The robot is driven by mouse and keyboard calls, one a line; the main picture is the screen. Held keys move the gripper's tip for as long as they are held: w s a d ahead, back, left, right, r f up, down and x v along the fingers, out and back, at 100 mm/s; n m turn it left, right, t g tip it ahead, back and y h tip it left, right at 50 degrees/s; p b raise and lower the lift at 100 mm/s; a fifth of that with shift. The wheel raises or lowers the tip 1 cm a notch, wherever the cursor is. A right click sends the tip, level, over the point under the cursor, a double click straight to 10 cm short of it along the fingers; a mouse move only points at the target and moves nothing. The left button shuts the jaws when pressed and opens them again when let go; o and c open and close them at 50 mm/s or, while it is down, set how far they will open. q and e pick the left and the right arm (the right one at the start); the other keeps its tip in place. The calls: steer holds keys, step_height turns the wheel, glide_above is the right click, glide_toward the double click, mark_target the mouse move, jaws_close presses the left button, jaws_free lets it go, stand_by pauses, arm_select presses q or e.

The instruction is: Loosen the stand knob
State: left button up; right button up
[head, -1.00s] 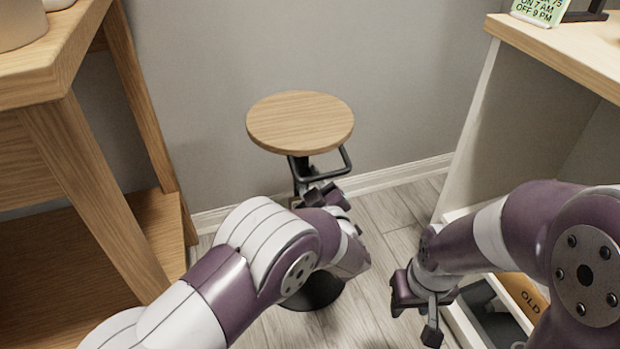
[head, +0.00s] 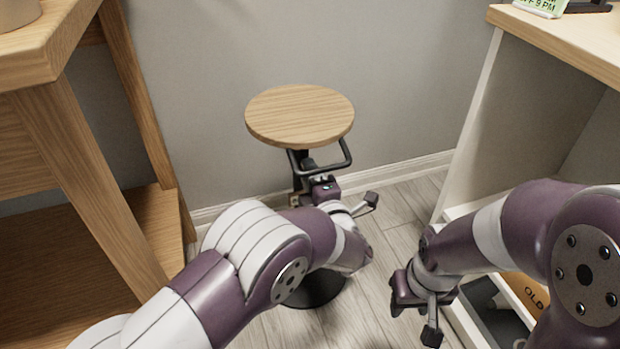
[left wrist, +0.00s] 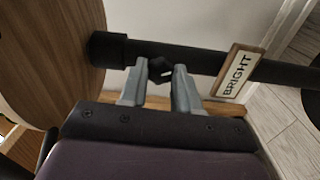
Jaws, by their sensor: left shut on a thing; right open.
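The stand has a round wooden top (head: 300,115), a dark post and a round dark base (head: 318,291), and stands upright by the wall. In the left wrist view its small black knob (left wrist: 160,69) sits on the dark post (left wrist: 203,60). My left gripper (left wrist: 161,75) is shut on the knob, one grey finger on each side. In the head view my left gripper (head: 325,188) is below the stand top, and the knob is hard to make out there. My right gripper (head: 421,295) is open and empty, low at the right.
A dark bar handle (head: 342,160) juts from the stand under its top. A wood-framed BRIGHT label (left wrist: 240,72) is on the post. A wooden table (head: 75,150) is at left. A white-sided shelf unit (head: 545,110) is at right, with a box marked OLD (head: 528,294) low down.

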arm_select(q)
steer(key=shift+n+b, duration=2.6)
steer(key=shift+n, duration=3.6)
steer(key=o, duration=1.1)
steer(key=shift+c, duration=0.2)
steer(key=shift+s, duration=0.1)
steer(key=v, duration=1.2)
steer(key=shift+s, duration=0.35)
